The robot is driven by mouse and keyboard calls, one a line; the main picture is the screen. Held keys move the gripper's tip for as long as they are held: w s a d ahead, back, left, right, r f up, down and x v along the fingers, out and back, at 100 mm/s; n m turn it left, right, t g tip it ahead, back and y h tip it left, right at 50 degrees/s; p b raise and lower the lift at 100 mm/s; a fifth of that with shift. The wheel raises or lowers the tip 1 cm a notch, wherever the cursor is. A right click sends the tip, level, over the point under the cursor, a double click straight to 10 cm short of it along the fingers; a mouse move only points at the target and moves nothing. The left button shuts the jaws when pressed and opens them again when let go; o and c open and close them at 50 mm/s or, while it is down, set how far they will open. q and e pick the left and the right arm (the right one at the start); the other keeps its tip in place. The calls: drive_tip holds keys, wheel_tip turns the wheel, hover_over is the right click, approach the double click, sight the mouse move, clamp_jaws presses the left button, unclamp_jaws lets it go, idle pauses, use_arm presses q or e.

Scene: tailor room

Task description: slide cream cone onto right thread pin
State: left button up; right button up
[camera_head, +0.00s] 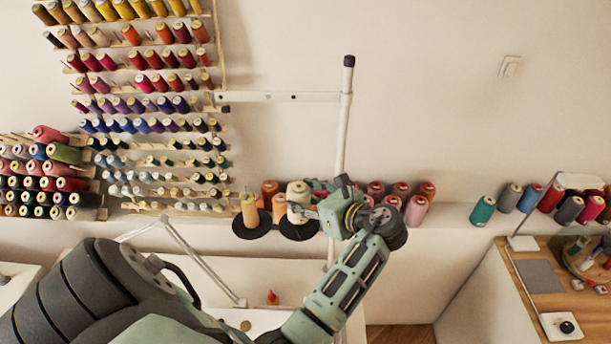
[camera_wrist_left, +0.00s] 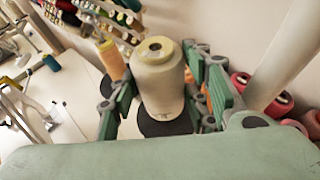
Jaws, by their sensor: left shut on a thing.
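The cream cone (camera_head: 298,191) is upright between the fingers of my left gripper (camera_head: 312,202), which is shut on it. In the left wrist view the cone (camera_wrist_left: 161,82) stands between the green fingers, its top hole facing the camera. Just below it is the right black disc (camera_head: 299,231), the base of the right thread pin; it also shows in the wrist view (camera_wrist_left: 158,127). The pin itself is hidden by the cone. I cannot tell whether the cone touches the disc. My right gripper is not in view.
An orange cone (camera_head: 250,210) stands over the left black disc (camera_head: 251,229), close beside the cream cone. Red and pink cones (camera_head: 416,211) line the ledge to the right. A white pole (camera_head: 343,130) rises just behind my gripper. Thread racks (camera_head: 150,105) fill the left wall.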

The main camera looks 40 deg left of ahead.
use_arm(q)
drive_tip(key=shift+f+b, duration=0.35)
drive_tip(key=shift+f, duration=1.1)
drive_tip(key=o, duration=1.3)
drive_tip(key=shift+o, duration=0.2)
wheel_tip(320, 180, up, 10)
drive_tip(key=shift+s+r, duration=0.1)
